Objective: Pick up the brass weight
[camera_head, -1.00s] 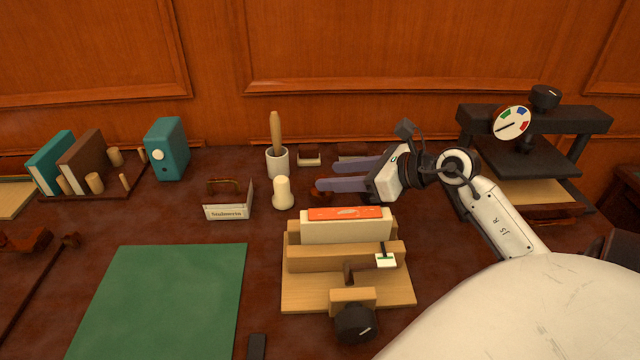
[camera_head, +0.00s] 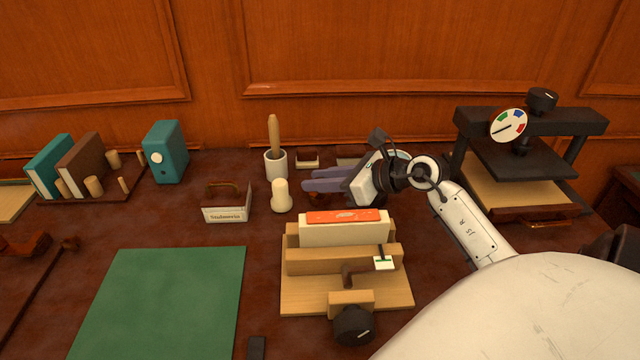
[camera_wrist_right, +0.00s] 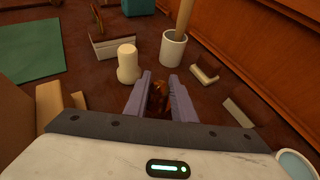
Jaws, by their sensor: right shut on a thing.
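The brass weight (camera_wrist_right: 158,97) shows as a dark, shiny brown shape between the two purple-grey fingers of my right gripper (camera_wrist_right: 158,84) in the right wrist view. The fingers lie on either side of it and are shut on it. In the head view my right gripper (camera_head: 306,180) reaches left, low over the desk behind the wooden press, and its fingers hide most or all of the weight. I cannot tell whether the weight touches the desk. My left gripper is not in view.
A cream rounded piece (camera_head: 281,196) stands just left of the fingertips, with a white cup (camera_head: 276,164) holding a wooden handle behind it. The wooden press (camera_head: 300,298) holding a book block is in front. A black press (camera_head: 535,122) stands at right.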

